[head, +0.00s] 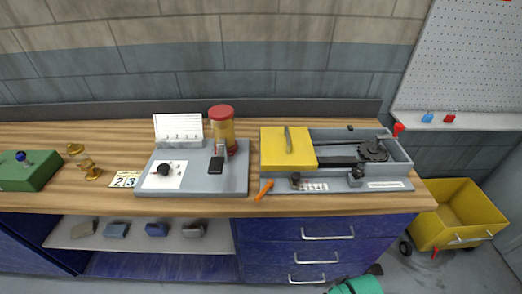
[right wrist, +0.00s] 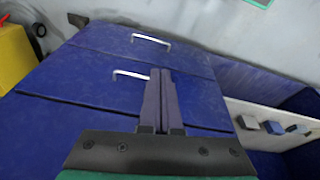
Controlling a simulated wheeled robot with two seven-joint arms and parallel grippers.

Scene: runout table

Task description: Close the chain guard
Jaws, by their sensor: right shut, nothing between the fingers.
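The chain guard is a flat yellow cover (head: 275,150) with a grey upright handle (head: 288,140). It lies over the left part of a grey open-topped housing (head: 335,135) on the bench. The right part of the housing is uncovered, and a dark sprocket (head: 373,149) with dark bars to its left shows there. My right gripper (right wrist: 161,72) is shut and empty in the right wrist view, in front of blue drawers and apart from the guard. My left gripper is out of view.
The wooden bench (head: 90,195) also holds a grey plate with a black knob (head: 163,169), a red-lidded jar (head: 222,125), brass pieces (head: 91,170) and an orange-handled tool (head: 264,190). A red tab (head: 398,129) stands at the housing's right end. A yellow cart (head: 455,215) stands right.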

